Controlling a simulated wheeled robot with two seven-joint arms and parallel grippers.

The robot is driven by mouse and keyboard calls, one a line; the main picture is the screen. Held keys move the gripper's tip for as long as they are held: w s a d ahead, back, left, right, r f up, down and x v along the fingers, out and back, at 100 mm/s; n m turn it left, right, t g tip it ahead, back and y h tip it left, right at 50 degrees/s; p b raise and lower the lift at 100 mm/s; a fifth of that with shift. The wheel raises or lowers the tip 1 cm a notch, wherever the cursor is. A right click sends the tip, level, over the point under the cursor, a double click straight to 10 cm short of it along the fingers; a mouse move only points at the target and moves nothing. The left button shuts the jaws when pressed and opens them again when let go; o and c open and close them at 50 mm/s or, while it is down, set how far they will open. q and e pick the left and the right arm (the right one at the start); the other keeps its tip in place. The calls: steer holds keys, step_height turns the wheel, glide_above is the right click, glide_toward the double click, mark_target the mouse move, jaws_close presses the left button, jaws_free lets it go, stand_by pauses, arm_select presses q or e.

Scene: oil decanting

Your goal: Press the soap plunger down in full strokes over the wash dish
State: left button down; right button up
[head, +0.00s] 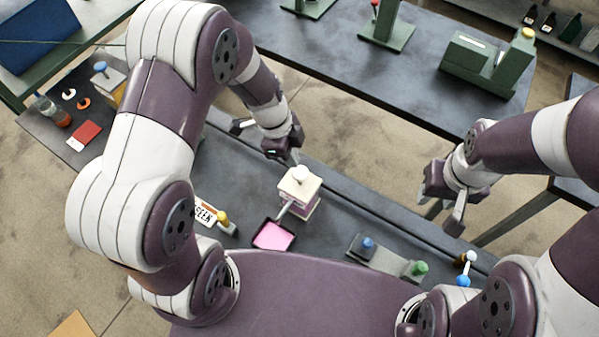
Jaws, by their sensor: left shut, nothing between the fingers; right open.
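The soap dispenser (301,194) is a cream and purple block standing on the dark bench, with a round white plunger knob (300,173) on top. A spout slants from it down to the left. The dark square wash dish (253,242) lies under the spout end and shows a pink surface inside. My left gripper (294,157) is shut and empty, its tips pointing down just behind the knob in the picture. I cannot tell whether they touch it. My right gripper (444,212) is open and empty, off to the right and well apart from the dispenser.
A label card (206,213) and a yellow knob (222,217) are left of the dish. A blue-knobbed block (367,246) and a green-knobbed block (417,269) stand to the right. A red card (84,133) lies far left. Bench between dispenser and blue-knobbed block is clear.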

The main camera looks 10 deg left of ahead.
mark_target(295, 171)
arm_select(q)
steer(key=shift+x, duration=0.8)
steer(key=shift+w+d+f+b, duration=0.15)
steer(key=shift+d+f+b, duration=0.1)
steer(key=shift+f+b, duration=0.25)
steer(key=shift+a, duration=0.1)
steer(key=b+x, duration=0.1)
steer(key=b, duration=0.1)
steer(key=b+x, duration=0.1)
steer(key=x, duration=0.1)
steer(key=shift+a+f+b, duration=0.25)
steer(key=shift+a+b, duration=0.05)
steer(key=shift+b, duration=0.1)
steer(key=shift+r, duration=0.15)
steer(key=shift+a+r+b, duration=0.15)
steer(key=shift+a, duration=0.5)
steer(key=shift+a+r+b, duration=0.15)
steer(key=shift+a+r, duration=0.05)
steer(key=shift+a, duration=0.45)
steer(key=shift+a+r, duration=0.1)
steer(key=shift+a, duration=0.15)
steer(key=shift+w+r, duration=0.1)
